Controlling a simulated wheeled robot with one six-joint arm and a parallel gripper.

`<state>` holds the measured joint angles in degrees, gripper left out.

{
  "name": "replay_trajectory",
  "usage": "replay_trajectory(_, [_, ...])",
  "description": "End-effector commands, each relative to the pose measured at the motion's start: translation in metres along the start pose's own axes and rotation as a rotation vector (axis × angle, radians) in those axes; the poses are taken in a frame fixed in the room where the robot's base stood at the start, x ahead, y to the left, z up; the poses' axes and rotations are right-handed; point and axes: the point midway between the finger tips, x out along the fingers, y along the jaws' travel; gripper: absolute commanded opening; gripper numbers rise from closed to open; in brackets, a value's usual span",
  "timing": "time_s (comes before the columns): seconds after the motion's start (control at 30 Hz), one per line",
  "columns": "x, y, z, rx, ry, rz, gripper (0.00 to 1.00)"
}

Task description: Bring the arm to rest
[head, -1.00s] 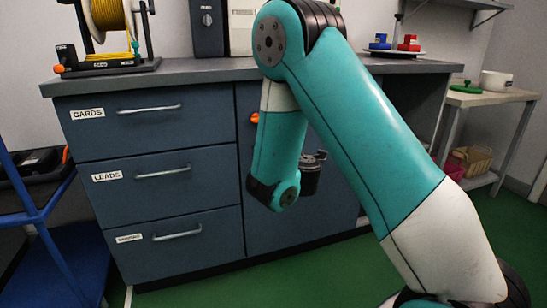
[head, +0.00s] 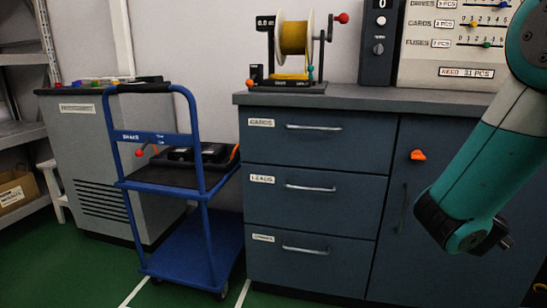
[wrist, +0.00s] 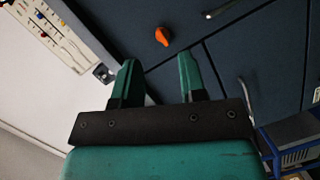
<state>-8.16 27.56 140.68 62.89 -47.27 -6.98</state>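My gripper (wrist: 157,82) shows in the wrist view with its two green fingers apart and nothing between them. Beyond the fingers is the dark blue cabinet front with an orange knob (wrist: 162,36). In the head view my teal arm comes in at the right edge, bent downward in front of the cabinet door. The gripper's fingers are not clearly visible in the head view. The cabinet (head: 397,250) has drawers labelled cards and leads, all shut, and the orange knob (head: 417,155) on its door.
A blue trolley (head: 160,190) carrying a black case (head: 195,155) stands left of the cabinet. A grey unit (head: 85,150) is behind it. A yellow reel (head: 293,38) stands on the worktop (head: 350,98). Green floor (head: 60,262) is free at the front left.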

Motion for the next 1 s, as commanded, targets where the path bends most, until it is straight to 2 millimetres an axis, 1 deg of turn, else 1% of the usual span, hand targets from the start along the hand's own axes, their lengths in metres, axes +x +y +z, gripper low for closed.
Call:
replay_trajectory(0.03, [-0.011, -0.003, 0.003, 0.136, -0.071, -0.065, 0.38])
replay_trajectory(0.07, [-0.018, -0.01, 0.005, 0.215, -0.118, -0.122, 0.38])
replay_trajectory(0.1, [-0.031, -0.022, 0.004, 0.311, -0.176, -0.209, 0.38])
replay_trajectory(0.17, [-0.055, -0.042, -0.003, 0.434, -0.252, -0.359, 0.38])
replay_trajectory(0.2, [-0.075, -0.055, -0.01, 0.498, -0.293, -0.47, 0.38])
replay_trajectory(0.27, [-0.111, -0.073, -0.025, 0.563, -0.344, -0.649, 0.38])
replay_trajectory(0.3, [-0.137, -0.082, -0.036, 0.587, -0.369, -0.769, 0.38])
replay_trajectory(0.37, [-0.176, -0.091, -0.05, 0.592, -0.392, -0.931, 0.38])
replay_trajectory(0.4, [-0.201, -0.094, -0.057, 0.581, -0.401, -1.028, 0.38])
replay_trajectory(0.47, [-0.235, -0.095, -0.065, 0.551, -0.407, -1.154, 0.38])
replay_trajectory(0.5, [-0.256, -0.095, -0.069, 0.524, -0.407, -1.23, 0.38])
replay_trajectory(0.57, [-0.287, -0.092, -0.072, 0.474, -0.402, -1.332, 0.38])
replay_trajectory(0.6, [-0.306, -0.089, -0.072, 0.434, -0.396, -1.393, 0.38])
replay_trajectory(0.73, [-0.366, -0.076, -0.066, 0.278, -0.365, -1.567, 0.38])
replay_trajectory(0.8, [-0.368, -0.05, -0.076, 0.279, -0.375, -1.567, 0.38])
replay_trajectory(0.87, [-0.37, -0.037, -0.082, 0.28, -0.376, -1.566, 0.38])
replay_trajectory(1.0, [-0.375, -0.004, -0.095, 0.281, -0.376, -1.565, 0.38])
